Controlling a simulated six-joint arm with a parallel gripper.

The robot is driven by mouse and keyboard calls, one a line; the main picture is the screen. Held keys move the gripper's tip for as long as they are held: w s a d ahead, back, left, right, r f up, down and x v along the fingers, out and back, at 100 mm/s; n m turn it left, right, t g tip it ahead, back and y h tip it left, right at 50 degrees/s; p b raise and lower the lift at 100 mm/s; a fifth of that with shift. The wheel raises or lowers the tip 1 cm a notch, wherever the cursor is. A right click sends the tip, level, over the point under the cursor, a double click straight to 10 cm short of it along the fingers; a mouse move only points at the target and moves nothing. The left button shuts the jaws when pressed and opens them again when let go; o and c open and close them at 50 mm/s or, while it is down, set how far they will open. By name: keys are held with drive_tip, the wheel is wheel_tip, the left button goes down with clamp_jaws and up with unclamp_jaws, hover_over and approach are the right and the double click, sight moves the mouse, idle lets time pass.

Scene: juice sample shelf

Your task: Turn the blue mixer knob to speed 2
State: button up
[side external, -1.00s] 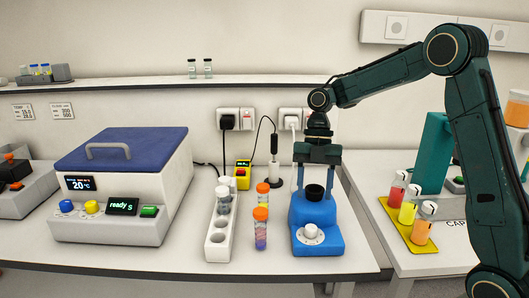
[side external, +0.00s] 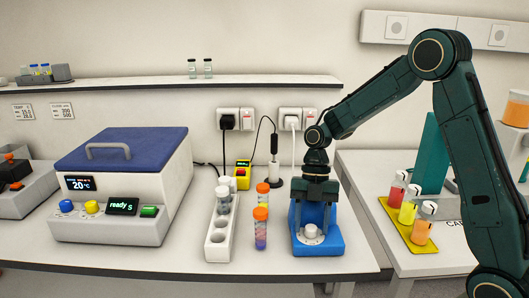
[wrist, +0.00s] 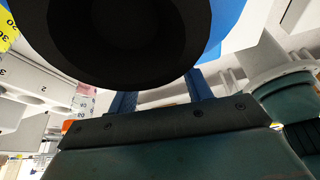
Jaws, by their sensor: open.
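The blue mixer (side external: 335,243) stands near the front right edge of the left bench. Its white round knob (side external: 311,232) is on the front; I cannot read the speed it points to. My gripper (side external: 312,218) is low over the mixer, open, pointing down just above and behind the knob. It hides the mixer's black cup in the side view. In the wrist view the black cup (wrist: 125,40) fills the top, close to the camera, with blue mixer body (wrist: 228,18) beside it. The knob is not visible there.
Tubes with orange caps (side external: 261,228) and a white rack (side external: 218,240) stand close left of the mixer. A yellow tray (side external: 408,232) of coloured bottles sits on the right bench, across a gap.

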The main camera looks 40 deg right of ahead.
drive_tip(key=shift+c, duration=0.2)
drive_tip(key=c, duration=0.9)
drive_tip(key=shift+m, duration=0.3)
drive_tip(key=shift+s+m+t+y, duration=0.15)
drive_tip(key=shift+m+t, duration=0.3)
drive_tip(key=shift+m, duration=0.65)
drive_tip(key=shift+w+m+t+y, duration=0.1)
drive_tip(key=shift+m+t+y, duration=0.25)
drive_tip(key=shift+m, duration=0.75)
drive_tip(key=o, duration=0.9)
drive_tip(key=shift+o, duration=0.2)
drive_tip(key=s+v, duration=0.1)
drive_tip(key=v, duration=1.2)
drive_tip(key=shift+w+r, duration=0.4)
drive_tip(key=shift+r, duration=0.05)
